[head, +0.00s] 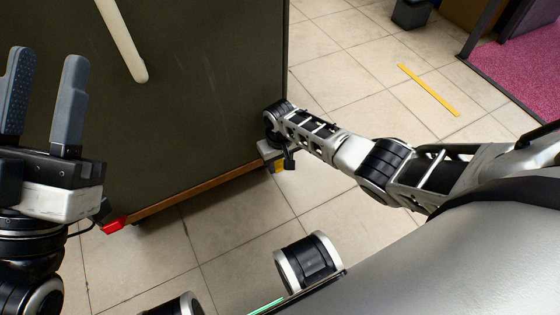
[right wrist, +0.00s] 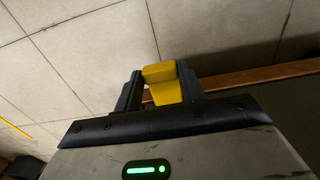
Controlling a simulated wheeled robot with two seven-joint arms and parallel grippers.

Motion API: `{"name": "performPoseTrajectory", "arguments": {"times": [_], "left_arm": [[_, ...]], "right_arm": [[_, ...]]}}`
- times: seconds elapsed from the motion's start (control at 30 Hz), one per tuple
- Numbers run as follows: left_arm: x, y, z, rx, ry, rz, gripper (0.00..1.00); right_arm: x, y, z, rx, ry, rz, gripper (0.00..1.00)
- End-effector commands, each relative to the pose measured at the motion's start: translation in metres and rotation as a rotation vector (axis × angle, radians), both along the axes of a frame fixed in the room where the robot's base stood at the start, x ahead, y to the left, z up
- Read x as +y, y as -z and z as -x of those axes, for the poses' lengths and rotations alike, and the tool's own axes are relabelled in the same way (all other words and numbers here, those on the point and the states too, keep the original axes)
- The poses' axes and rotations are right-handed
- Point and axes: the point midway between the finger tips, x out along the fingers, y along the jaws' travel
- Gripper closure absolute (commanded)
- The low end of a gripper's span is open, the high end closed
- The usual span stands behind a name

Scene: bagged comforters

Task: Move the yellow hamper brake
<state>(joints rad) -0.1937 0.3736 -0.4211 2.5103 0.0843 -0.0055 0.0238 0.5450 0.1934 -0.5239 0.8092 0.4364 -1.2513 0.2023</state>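The yellow hamper brake (right wrist: 165,82) is a small pedal low at the hamper's bottom edge. In the head view only a bit of the yellow brake (head: 281,168) shows beside my right gripper. My right gripper (right wrist: 160,90) has a dark finger on each side of the brake, with little or no gap, and looks shut on it. In the head view my right gripper (head: 277,160) is at the hamper's lower right corner, its fingers mostly hidden. The dark hamper (head: 200,90) fills the upper left. My left gripper (head: 42,100) is open and empty in front of it.
A red brake (head: 113,226) sticks out at the hamper's lower left corner. A pale bar (head: 122,40) crosses the hamper's face. Tiled floor (head: 345,75) is open to the right, with a yellow strip (head: 428,89) and a pink mat (head: 520,65) farther off.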

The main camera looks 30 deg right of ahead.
Motion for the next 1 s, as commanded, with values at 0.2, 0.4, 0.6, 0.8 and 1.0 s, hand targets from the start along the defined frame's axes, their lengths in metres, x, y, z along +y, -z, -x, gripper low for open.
{"name": "performPoseTrajectory", "arguments": {"times": [0.2,0.4,0.6,0.8,1.0], "left_arm": [[0.0,0.003,0.001,-0.018,-0.007,-0.006,0.64],[-0.001,-0.009,0.008,-0.114,-0.005,-0.02,0.64],[-0.002,-0.013,0.008,-0.131,-0.005,-0.026,0.64],[-0.002,-0.012,0.008,-0.127,-0.004,-0.025,0.64],[-0.002,-0.011,0.008,-0.121,-0.004,-0.025,0.64]], "right_arm": [[0.0,-0.001,-0.004,0.048,0.003,0.003,1.0],[0.0,-0.006,-0.005,0.12,0.001,0.004,1.0],[0.0,-0.007,-0.004,0.126,0.0,0.004,1.0],[0.0,-0.007,-0.004,0.125,0.0,0.004,0.38],[0.0,-0.007,-0.004,0.125,0.0,0.004,0.38]]}}
